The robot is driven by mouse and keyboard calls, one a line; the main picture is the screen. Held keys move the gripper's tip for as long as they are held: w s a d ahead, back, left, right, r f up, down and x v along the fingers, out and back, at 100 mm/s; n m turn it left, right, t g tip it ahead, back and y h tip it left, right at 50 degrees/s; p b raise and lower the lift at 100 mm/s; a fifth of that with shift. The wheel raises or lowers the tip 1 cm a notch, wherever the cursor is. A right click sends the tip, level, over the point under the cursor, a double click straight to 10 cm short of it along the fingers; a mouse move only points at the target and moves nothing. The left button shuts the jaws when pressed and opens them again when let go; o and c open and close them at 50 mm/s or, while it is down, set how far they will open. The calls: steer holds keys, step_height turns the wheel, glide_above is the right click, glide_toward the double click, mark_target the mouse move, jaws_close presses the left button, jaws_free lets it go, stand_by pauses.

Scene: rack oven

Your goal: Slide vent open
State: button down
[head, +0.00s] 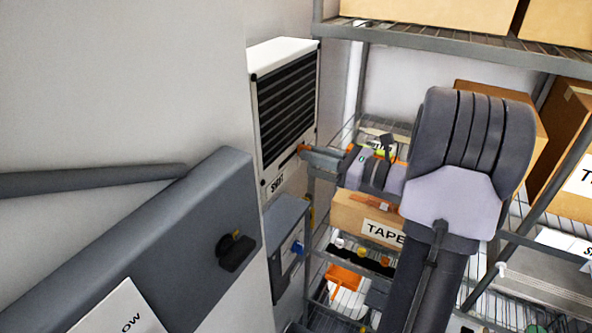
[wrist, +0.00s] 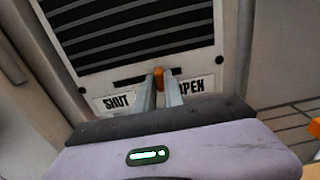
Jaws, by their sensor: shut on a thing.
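The vent is a white wall unit with dark slats (head: 286,100), left of the shelving in the head view. It fills the upper part of the wrist view (wrist: 140,28). Its orange slider knob (wrist: 158,77) sits in a dark horizontal slot below the slats, between a SHUT label (wrist: 117,102) on the left and an OPEN label (wrist: 192,88) on the right. A length of dark slot shows left of the knob. My gripper (wrist: 159,84) is shut on the knob, one finger on each side. In the head view my gripper (head: 305,150) reaches the vent from the right; the OPEN label is hidden there.
Wire shelving (head: 430,42) with boxes stands close on the right, including a TAPE box (head: 350,212) below my wrist. A grey box (head: 285,235) is mounted under the vent. A large grey panel (head: 180,240) with a dark knob fills the lower left.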

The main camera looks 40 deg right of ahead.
steer(key=shift+w+d, duration=0.1)
steer(key=shift+d, duration=0.2)
steer(key=shift+w+d, duration=0.1)
steer(key=shift+d, duration=0.05)
steer(key=shift+w+d, duration=0.3)
steer(key=shift+d, duration=0.5)
steer(key=c, duration=1.2)
jaws_free()
steer(key=shift+c, duration=0.2)
steer(key=shift+s, duration=0.1)
steer(key=b+v, duration=0.1)
steer(key=v, duration=0.5)
steer(key=shift+b, duration=0.35)
